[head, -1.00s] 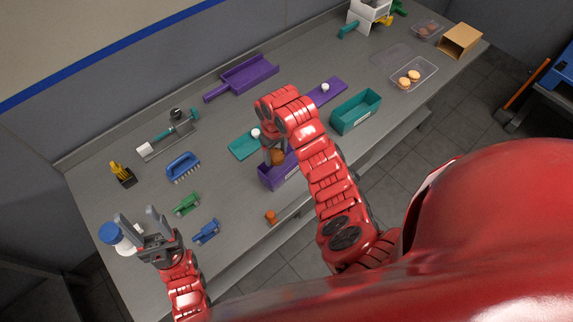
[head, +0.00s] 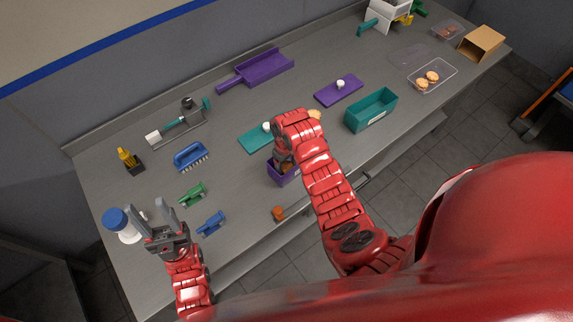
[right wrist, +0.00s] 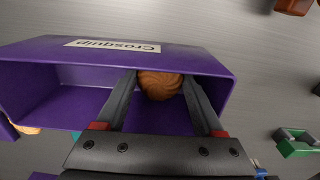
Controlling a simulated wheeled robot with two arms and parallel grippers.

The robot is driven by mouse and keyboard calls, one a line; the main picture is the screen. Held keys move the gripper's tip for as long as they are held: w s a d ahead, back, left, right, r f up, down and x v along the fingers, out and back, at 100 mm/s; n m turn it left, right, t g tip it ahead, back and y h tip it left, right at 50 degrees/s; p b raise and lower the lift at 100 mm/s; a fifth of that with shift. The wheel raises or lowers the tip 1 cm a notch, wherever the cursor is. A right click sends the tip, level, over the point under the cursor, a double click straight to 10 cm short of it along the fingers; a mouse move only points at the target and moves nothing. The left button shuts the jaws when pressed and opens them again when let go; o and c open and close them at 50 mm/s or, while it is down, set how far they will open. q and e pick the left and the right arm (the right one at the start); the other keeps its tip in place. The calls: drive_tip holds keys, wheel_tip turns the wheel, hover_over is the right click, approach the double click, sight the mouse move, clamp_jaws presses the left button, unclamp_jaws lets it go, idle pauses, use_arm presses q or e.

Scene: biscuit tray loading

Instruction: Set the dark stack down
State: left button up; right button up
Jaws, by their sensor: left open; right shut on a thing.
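My right gripper (right wrist: 160,108) is shut on a brown ridged biscuit stack (right wrist: 160,84). The stack is between the fingers at one end of the purple box (right wrist: 205,62), within its walls. I cannot tell whether it touches the box floor. In the head view my right gripper (head: 284,160) is over the purple box (head: 288,178), and my arm hides much of both. My left gripper (head: 163,222) is open and empty at the left, near a white bottle with a blue cap (head: 116,218).
A teal lid (head: 256,140) and a purple lid (head: 326,96) lie behind the box. A pale biscuit (head: 314,114) shows beside my right arm. A teal box (head: 371,117) stands right. A small orange-brown object (head: 278,213) lies near the front edge.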

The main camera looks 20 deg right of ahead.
drive_tip(key=shift+f, duration=0.2)
drive_tip(key=o, duration=0.5)
drive_tip(key=shift+r, duration=0.1)
